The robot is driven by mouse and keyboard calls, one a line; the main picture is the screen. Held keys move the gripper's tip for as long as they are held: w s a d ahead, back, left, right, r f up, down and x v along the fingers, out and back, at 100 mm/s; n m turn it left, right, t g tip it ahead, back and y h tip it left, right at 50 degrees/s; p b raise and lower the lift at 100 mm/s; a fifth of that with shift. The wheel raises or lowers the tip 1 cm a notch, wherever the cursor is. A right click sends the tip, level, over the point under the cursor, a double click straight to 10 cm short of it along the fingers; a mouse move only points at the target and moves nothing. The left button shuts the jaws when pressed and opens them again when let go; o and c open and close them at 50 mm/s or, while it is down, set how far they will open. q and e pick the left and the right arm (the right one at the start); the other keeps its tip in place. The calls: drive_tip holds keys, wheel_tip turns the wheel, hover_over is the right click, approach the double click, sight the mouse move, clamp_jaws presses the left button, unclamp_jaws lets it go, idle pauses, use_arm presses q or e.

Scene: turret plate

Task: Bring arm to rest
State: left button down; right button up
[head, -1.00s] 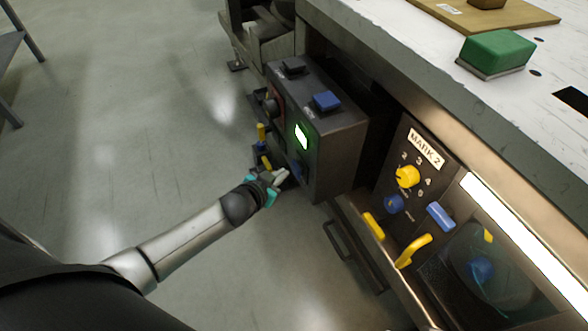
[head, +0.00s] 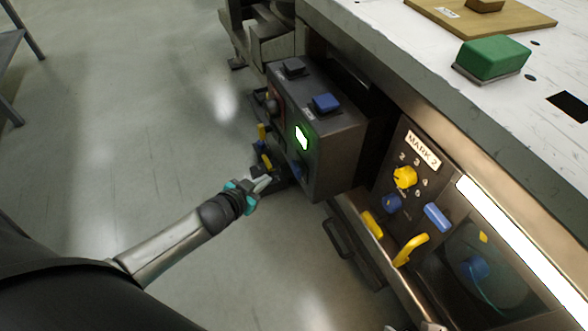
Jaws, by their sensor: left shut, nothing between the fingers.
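My left arm comes in from the lower left of the head view. Its gripper (head: 262,184) is shut and empty. It hangs over the floor, just left of a dark control box (head: 338,150) with a lit green display (head: 302,138). It seems apart from the box, though the exact gap is hard to tell.
A white worktop (head: 400,60) holds a green block (head: 493,56) and a wooden board (head: 480,18). Below it, a panel marked MARK 2 (head: 422,149) carries a yellow knob (head: 405,177), blue buttons and a yellow handle (head: 410,250).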

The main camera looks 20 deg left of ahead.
idle(0.4)
